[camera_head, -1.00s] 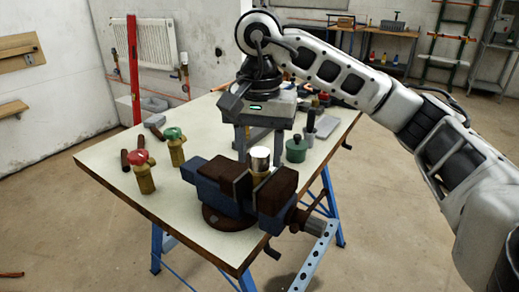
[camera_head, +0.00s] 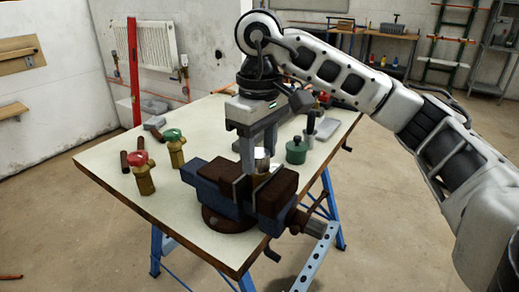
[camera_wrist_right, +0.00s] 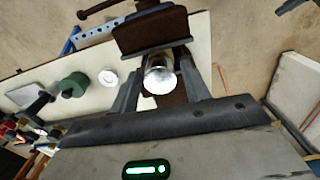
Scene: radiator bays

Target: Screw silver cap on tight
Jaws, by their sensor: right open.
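The silver cap (camera_head: 262,154) sits upright on top of a brass body clamped between the jaws of the blue and brown vise (camera_head: 230,192). My right gripper (camera_head: 258,160) points down over the vise with its fingers apart, one on each side of the cap. In the right wrist view the cap (camera_wrist_right: 160,79) shows between the two open fingers, with gaps beside it. The fingers partly hide the cap and brass body in the head view. Whether the cap is fully seated cannot be told. My left gripper is out of view.
Red-handled (camera_head: 140,168) and green-handled (camera_head: 174,146) brass valves stand left of the vise. The tabletop's front left (camera_head: 150,215) is clear.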

